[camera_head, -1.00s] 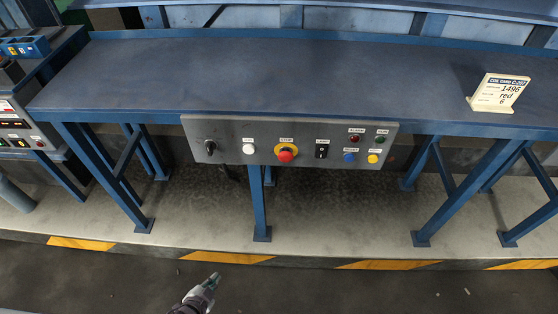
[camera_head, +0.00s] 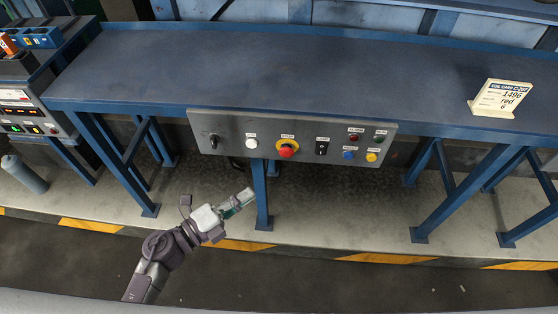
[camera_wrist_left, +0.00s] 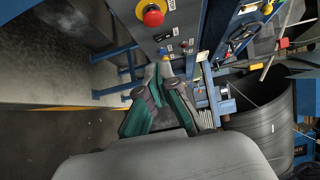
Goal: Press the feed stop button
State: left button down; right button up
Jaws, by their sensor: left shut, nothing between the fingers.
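A grey control panel (camera_head: 220,125) hangs on the front edge of the blue table. A red mushroom button on a yellow base (camera_head: 287,149) sits near its middle. It also shows at the top of the left wrist view (camera_wrist_left: 153,14). The panel's small labels are too blurred to read surely, so I cannot tell which control is marked feed stop. My left gripper (camera_head: 245,197) is below and left of the red button, apart from the panel, shut and empty. Its closed fingers also show in the left wrist view (camera_wrist_left: 160,75). My right gripper is not in view.
The panel also has a black knob (camera_head: 214,141), white button (camera_head: 251,143), black switch (camera_head: 322,148), blue button (camera_head: 348,155) and yellow button (camera_head: 371,157). A sign (camera_head: 500,98) stands on the mostly clear tabletop (camera_head: 300,70). A table leg (camera_head: 261,195) is close to my left gripper.

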pick_arm(q)
jog(key=p, duration=0.2)
send_near(291, 155)
jog(key=x, duration=0.5)
jog(key=shift+w+d+r, duration=0.1)
jog(key=shift+w+d, duration=0.3)
